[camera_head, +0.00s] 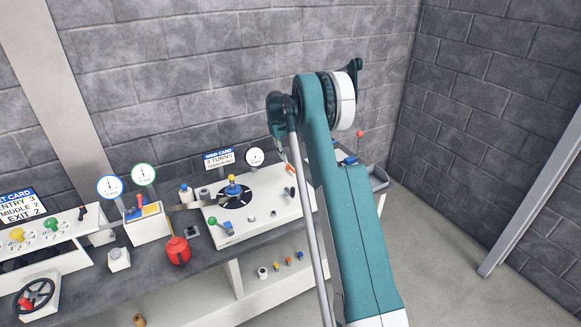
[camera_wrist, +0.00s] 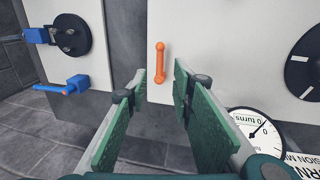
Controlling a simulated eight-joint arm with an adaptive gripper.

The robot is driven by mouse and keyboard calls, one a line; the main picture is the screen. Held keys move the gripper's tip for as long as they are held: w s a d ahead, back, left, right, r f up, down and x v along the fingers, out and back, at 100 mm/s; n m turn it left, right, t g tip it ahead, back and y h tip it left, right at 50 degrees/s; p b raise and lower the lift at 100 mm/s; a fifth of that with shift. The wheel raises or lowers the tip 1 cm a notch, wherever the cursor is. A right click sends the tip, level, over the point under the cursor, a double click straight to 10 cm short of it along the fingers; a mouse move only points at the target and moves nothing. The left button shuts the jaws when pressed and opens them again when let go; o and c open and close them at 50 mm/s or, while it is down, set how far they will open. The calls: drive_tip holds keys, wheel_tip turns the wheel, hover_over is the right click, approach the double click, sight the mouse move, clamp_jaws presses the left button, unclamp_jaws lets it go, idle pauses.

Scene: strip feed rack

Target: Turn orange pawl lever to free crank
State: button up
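The orange pawl lever (camera_wrist: 160,62) stands out on a white panel in the wrist view, lying nearly straight up and down in the picture. It also shows small beside my arm in the head view (camera_head: 290,168). My gripper (camera_wrist: 160,82) is open, with green finger pads either side of the lever's line. The lever appears beyond the fingertips, and no contact shows. A dark round disc (camera_wrist: 72,46) with a blue handle (camera_wrist: 37,36), which looks like the crank, is on another white panel at upper left. In the head view, my arm hides part of this area.
A blue-handled part (camera_wrist: 75,84) projects below the disc. A white gauge (camera_wrist: 256,130) reading 0 turns and a black dial (camera_wrist: 306,64) are at the right.

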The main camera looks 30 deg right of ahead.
sight(291, 168)
drive_tip(key=shift+f, duration=0.15)
drive_tip(key=shift+d+f, duration=0.25)
drive_tip(key=shift+f, duration=1)
drive_tip(key=shift+d+f, duration=0.25)
drive_tip(key=shift+f, duration=0.95)
drive_tip(key=shift+d+f, duration=0.25)
drive_tip(key=shift+f, duration=1)
